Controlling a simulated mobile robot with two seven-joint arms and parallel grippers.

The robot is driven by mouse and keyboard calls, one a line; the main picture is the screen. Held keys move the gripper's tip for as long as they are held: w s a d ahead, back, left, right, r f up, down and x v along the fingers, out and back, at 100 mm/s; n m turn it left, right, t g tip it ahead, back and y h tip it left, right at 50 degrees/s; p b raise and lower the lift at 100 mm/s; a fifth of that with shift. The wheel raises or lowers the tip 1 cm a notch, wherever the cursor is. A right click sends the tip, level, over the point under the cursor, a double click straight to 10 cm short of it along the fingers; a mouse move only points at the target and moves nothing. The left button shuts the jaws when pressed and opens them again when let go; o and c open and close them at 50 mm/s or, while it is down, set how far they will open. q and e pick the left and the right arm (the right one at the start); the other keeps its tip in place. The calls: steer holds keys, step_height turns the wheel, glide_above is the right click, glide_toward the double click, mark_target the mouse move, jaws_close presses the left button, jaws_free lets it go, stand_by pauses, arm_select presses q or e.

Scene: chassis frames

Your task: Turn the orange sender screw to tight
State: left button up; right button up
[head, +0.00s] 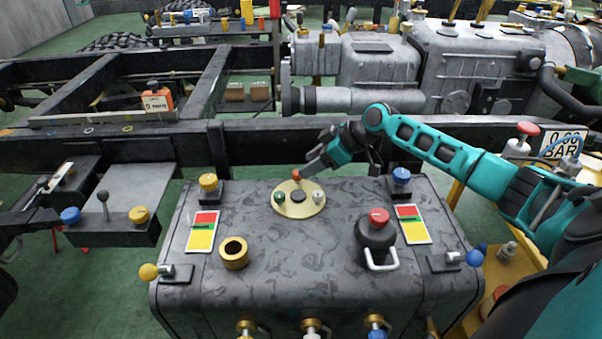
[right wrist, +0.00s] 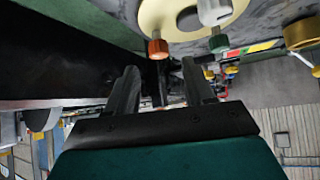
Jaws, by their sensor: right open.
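A round brass plate (head: 312,208) on the grey tank top carries the orange sender screw (head: 296,175) at its far edge. A green screw (head: 279,197), a white one (head: 317,197) and a dark centre piece share the plate. My right gripper (head: 306,170) reaches in from the right, beside the orange screw. In the right wrist view the right gripper (right wrist: 160,73) is open and empty. The orange screw (right wrist: 158,48) appears just beyond the fingertips, roughly between them, with no clear contact. The plate (right wrist: 150,15) is cut off at the top.
On the tank stand a brass ring (head: 234,253), a red-topped dark cap (head: 377,236) with a handle, and blue (head: 401,176) and yellow (head: 208,182) knobs. A black chassis rail (head: 265,134) runs close behind. Coloured labels lie flat at both sides.

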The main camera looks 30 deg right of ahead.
mark_target(297, 177)
steer(key=x, duration=0.3)
steer(key=shift+b, duration=0.3)
arm_select(q)
steer(key=shift+w+d+r, duration=0.1)
steer(key=shift+w+d, duration=0.2)
steer(key=shift+d, duration=0.15)
arm_select(e)
steer(key=shift+w+a+f, duration=0.25)
steer(key=shift+w+f, duration=0.15)
steer(key=shift+f, duration=0.1)
steer(key=shift+c, duration=0.2)
